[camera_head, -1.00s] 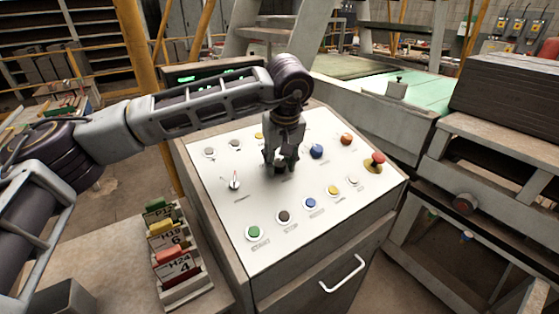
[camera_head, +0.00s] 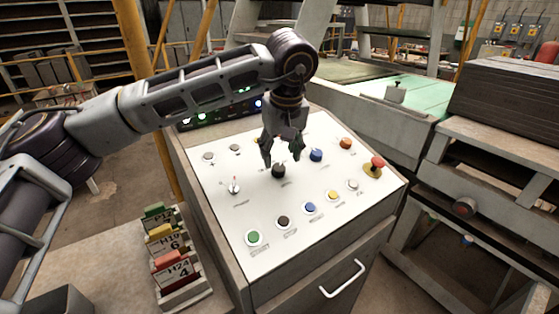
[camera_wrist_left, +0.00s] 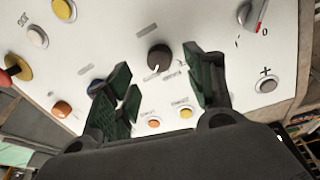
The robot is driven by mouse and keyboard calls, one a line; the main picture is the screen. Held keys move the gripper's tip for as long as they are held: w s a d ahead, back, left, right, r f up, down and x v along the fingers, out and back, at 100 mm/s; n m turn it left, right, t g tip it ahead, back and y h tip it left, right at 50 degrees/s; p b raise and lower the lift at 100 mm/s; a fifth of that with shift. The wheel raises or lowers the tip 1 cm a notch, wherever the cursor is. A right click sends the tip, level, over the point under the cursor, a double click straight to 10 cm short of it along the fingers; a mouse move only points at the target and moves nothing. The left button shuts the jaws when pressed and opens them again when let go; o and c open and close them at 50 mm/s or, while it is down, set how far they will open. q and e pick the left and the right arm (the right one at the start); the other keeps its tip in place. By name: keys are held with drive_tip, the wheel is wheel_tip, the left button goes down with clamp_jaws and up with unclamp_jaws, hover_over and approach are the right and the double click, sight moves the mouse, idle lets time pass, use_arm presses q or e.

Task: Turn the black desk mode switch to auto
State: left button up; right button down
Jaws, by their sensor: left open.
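The black mode switch (camera_head: 279,171) is a round dark knob near the middle of the white sloping panel (camera_head: 225,215). In the left wrist view the black knob (camera_wrist_left: 159,58) shows with a white pointer mark on its lower edge. Labels lie beside it, too small to read. My left gripper (camera_head: 283,160) is open just above and behind the knob, with nothing between its fingers. In the left wrist view its two green-padded fingers (camera_wrist_left: 166,90) stand apart, with the knob beyond the gap. My right gripper is not in view.
Close around are a blue button (camera_head: 316,155), an orange button (camera_head: 346,143), a red mushroom button (camera_head: 376,163) and a red-and-white pointer switch (camera_head: 234,186). Several buttons line the front. A tag rack (camera_head: 180,290) stands left of the desk.

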use_arm(q)
drive_tip(key=v, duration=0.6)
drive_tip(key=shift+s+r, duration=0.15)
drive_tip(key=shift+r, duration=0.25)
drive_tip(key=shift+d, duration=0.1)
